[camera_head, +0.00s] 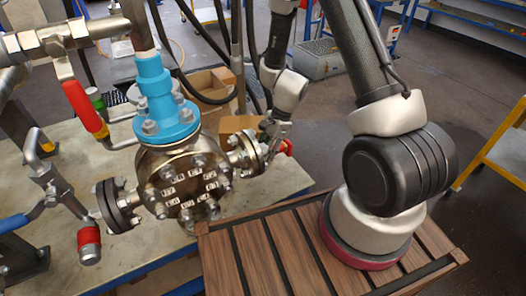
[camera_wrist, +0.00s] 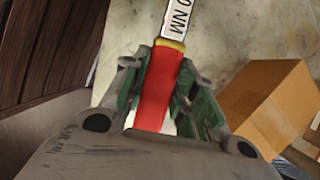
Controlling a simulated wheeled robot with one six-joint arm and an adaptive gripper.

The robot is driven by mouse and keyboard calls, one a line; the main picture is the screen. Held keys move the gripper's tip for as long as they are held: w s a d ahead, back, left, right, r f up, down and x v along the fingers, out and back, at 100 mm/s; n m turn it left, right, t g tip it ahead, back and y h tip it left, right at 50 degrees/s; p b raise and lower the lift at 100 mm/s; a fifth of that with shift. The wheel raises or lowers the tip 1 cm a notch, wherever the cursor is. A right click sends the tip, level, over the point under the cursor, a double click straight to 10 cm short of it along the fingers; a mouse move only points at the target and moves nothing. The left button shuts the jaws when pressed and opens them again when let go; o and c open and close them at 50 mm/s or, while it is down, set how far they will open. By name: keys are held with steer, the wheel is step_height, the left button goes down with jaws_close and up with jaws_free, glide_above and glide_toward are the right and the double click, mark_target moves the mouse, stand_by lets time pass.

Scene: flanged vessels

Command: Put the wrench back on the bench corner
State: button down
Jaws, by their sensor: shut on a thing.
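The wrench shows in the wrist view as a red grip (camera_wrist: 158,88) with a yellow band and a pale shaft lettered "NM". My gripper (camera_wrist: 160,76) is shut on the red grip, with one finger on each side. In the head view my gripper (camera_head: 274,132) is just right of the vessel's right flange, and a bit of the wrench's red grip (camera_head: 288,147) shows beside it. The rest of the wrench is hidden there. The bench (camera_head: 275,188) has a worn pale top, and its near right corner lies below my gripper. It also fills the wrist view's upper middle (camera_wrist: 245,28).
A flanged steel vessel (camera_head: 168,160) with a blue neck (camera_head: 165,105) stands on the bench left of my gripper. Pipes and a red-handled valve (camera_head: 85,108) are further left. An open cardboard box (camera_head: 205,88) is behind; cardboard (camera_wrist: 270,100) is close right in the wrist view.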

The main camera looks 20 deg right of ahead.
steer(key=shift+f, duration=4.15)
steer(key=c, duration=0.6)
jaws_free()
steer(key=shift+f, duration=0.1)
steer(key=shift+o, duration=0.2)
steer(key=shift+r, duration=3.55)
